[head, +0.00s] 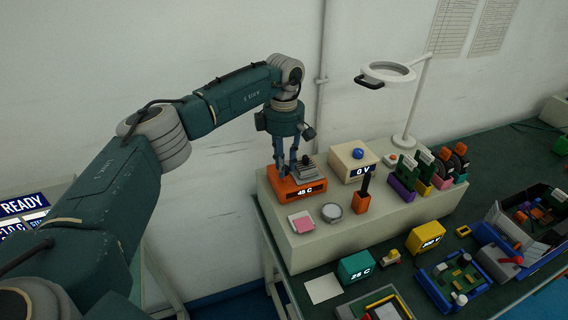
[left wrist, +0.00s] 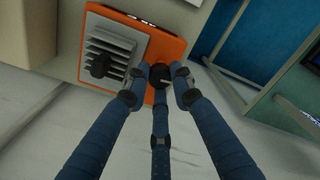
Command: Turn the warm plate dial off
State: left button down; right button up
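The warm plate (head: 300,192) is an orange box reading "45 C" at the left end of the raised bench shelf. A ribbed grey block (head: 305,172) with a dark knob stands on it. My left gripper (head: 286,172) points down at the left side of the plate. In the left wrist view, the plate (left wrist: 168,46) shows its black round dial (left wrist: 161,69) between the fingertips of my left gripper (left wrist: 160,76). The fingers are spread around the dial with small gaps; contact is not clear. The dial's pointer is hidden. My right gripper is out of view.
Right of the plate are a beige box reading "0 V" (head: 354,162), a magnifier lamp (head: 388,74) and several coloured board holders. A pink pad (head: 301,222) and a round dish (head: 332,213) lie in front. A wall stands close behind.

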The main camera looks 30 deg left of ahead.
pick_arm(q)
jog(key=shift+r, duration=0.1)
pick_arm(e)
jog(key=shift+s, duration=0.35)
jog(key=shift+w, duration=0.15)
pick_arm(q)
jog(key=shift+n, duration=0.4)
jog(key=shift+n+b, duration=0.3)
jog(key=shift+n, duration=0.5)
jog(key=n, duration=0.5)
jog(key=shift+w+b, duration=0.1)
jog(key=shift+b, duration=0.25)
jog(key=n, duration=0.4)
jog(key=shift+r+n, duration=0.1)
jog(key=shift+n, duration=2.2)
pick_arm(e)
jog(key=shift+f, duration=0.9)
